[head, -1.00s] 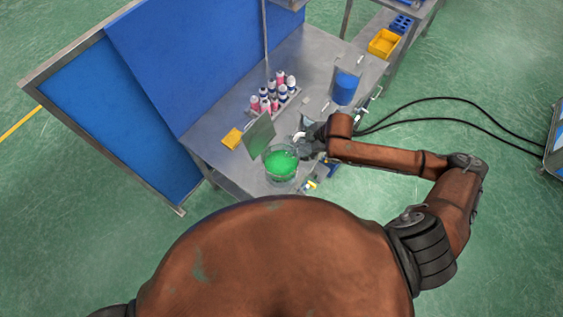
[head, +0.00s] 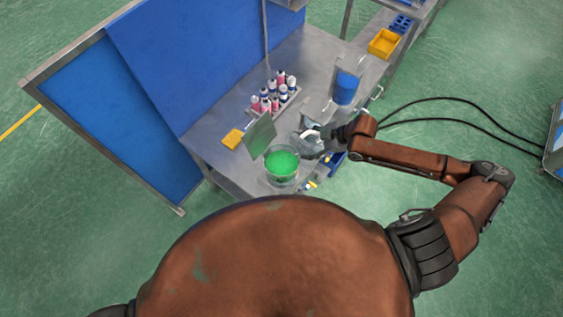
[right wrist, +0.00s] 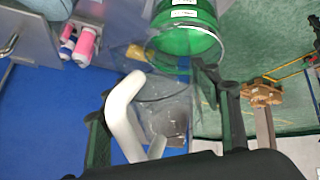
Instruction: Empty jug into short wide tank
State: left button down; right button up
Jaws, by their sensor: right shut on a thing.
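The short wide tank (head: 282,177) is a clear round vessel near the table's front edge, holding bright green liquid. It also shows at the top of the right wrist view (right wrist: 188,40). My right gripper (head: 329,137) is shut on the jug (head: 306,148), just right of and behind the tank, apart from it in the head view. The jug is clear, with a white handle (right wrist: 123,115) between my fingers in the right wrist view. No green shows clearly inside the jug; its exact tilt is hard to tell. My left gripper is out of view.
A grey-green panel (head: 260,138) and yellow block (head: 233,138) are left of the tank. A blue bin (head: 332,165) is at the front edge.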

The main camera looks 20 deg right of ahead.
jog(key=shift+d+r+y, duration=0.1)
jog(key=shift+y, duration=0.5)
jog(key=shift+t+y+b, duration=0.3)
jog(key=shift+y+b, duration=0.2)
jog(key=shift+b, duration=0.4)
jog(key=shift+m+y+b, duration=0.3)
jog(key=shift+b, duration=0.55)
jog(key=shift+r, duration=0.35)
jog(key=shift+b, duration=0.35)
